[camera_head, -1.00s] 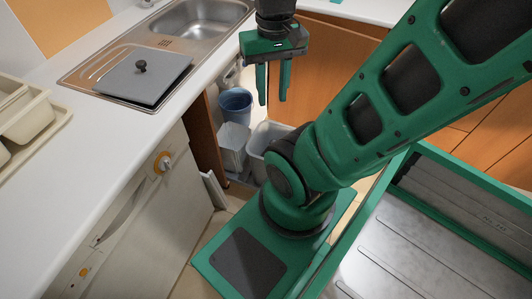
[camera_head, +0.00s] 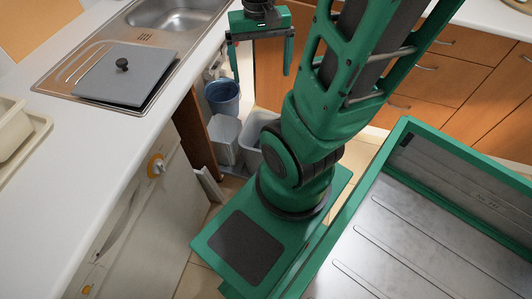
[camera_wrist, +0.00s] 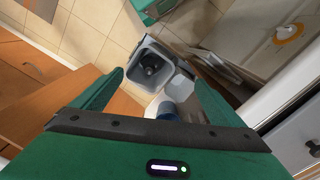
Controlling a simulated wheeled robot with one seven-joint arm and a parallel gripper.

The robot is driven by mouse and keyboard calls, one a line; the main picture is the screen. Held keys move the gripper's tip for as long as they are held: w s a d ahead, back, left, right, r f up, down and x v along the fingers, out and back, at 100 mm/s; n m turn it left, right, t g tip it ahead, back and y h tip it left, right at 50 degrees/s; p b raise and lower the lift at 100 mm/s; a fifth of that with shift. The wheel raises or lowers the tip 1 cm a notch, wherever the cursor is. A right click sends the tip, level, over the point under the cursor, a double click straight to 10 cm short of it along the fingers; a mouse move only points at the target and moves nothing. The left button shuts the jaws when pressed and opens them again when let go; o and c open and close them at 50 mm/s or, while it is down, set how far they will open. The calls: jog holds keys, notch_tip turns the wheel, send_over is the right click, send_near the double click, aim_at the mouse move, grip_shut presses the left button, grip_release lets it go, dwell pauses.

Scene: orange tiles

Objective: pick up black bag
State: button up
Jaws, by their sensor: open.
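My gripper (camera_head: 262,73) is open and empty, pointing down above the open cupboard under the counter. In the wrist view, its two fingers (camera_wrist: 160,80) stand wide apart with the bins beyond and below them. A grey bin (camera_wrist: 134,72) stands between the finger lines, with a small dark, rounded thing (camera_wrist: 150,66) inside. I cannot tell whether this is the black bag. No black bag is clearly recognisable in the head view, where the grey bin (camera_head: 252,134) is partly hidden by my arm.
A blue bucket (camera_head: 222,94) and a white container (camera_head: 226,140) stand beside the bin. The white counter (camera_head: 150,125) with a sink (camera_head: 180,14) and a grey lid (camera_head: 124,75) borders the left. Wooden drawers (camera_head: 430,77) stand at the back right. Tiled floor (camera_wrist: 90,40) is clear beside the bin.

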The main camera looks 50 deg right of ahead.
jog(key=w+d+f+m, duration=0.2)
jog(key=w+d+f, duration=0.15)
jog(key=f, duration=0.55)
jog(key=w+d+f+m, duration=0.3)
jog(key=d+f, duration=0.1)
jog(key=f, duration=0.6)
jog(key=w+d+f+m, duration=0.2)
jog(key=w+d+f, duration=0.2)
jog(key=f, duration=0.9)
jog(key=s+d+f+m, duration=0.1)
jog(key=f, duration=0.3)
jog(key=s+f+m, duration=0.1)
jog(key=f, duration=0.4)
jog(key=shift+s+d, duration=0.1)
jog(key=shift+d, duration=0.1)
jog(key=shift+m, duration=0.3)
notch_tip(320, 180, down, 6)
jog(key=shift+r, duration=0.1)
jog(key=shift+s+f, duration=0.15)
jog(key=shift+f, duration=1.2)
jog(key=shift+s+f, duration=0.15)
jog(key=shift+f, duration=1.15)
jog(key=c, duration=2.1)
